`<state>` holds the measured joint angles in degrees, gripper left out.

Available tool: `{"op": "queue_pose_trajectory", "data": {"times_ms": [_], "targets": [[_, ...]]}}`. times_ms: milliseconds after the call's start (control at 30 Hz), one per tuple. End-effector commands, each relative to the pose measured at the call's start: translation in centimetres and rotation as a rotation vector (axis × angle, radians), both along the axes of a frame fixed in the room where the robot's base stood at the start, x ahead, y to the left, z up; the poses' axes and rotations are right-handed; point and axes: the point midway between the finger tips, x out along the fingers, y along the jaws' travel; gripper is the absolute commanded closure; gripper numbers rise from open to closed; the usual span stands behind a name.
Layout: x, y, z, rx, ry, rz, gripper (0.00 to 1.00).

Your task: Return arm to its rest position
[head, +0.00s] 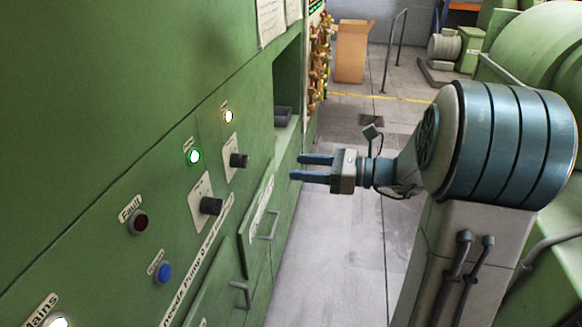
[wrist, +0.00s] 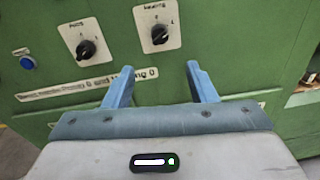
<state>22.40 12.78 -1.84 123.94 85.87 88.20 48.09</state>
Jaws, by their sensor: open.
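My gripper (head: 312,168) is open and empty, with its two blue fingers pointing left toward the green control cabinet (head: 70,130) in the head view. In the wrist view my gripper (wrist: 160,82) faces the same panel, with its fingers apart below two black rotary knobs. The left knob (wrist: 86,48) and the right knob (wrist: 159,34) sit on white plates. No contact between the fingers and the panel can be seen.
Green machinery (head: 540,45) stands at the right. A cardboard box (head: 352,50) is at the back. The floor (head: 335,250) between is clear.

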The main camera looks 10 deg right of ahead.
Motion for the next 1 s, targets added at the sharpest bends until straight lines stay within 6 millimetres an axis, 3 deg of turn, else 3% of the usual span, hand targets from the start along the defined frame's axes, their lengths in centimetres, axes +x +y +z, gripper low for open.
{"op": "queue_pose_trajectory", "data": {"times_ms": [333,467,600,733,867,1000], "targets": [[-0.2,-0.1,0.0,-0.005,-0.002,0.003,0.48],[-1.6,1.2,-0.3,-0.086,-0.031,0.056,0.48],[-5.7,3.7,-1.8,-0.318,-0.13,0.213,0.48],[-10.5,4.9,-3.9,-0.595,-0.281,0.414,0.48],[-14.6,4.4,-5.8,-0.861,-0.459,0.631,0.48],[-17.8,2.5,-7.3,-1.132,-0.678,0.878,0.48]]}}
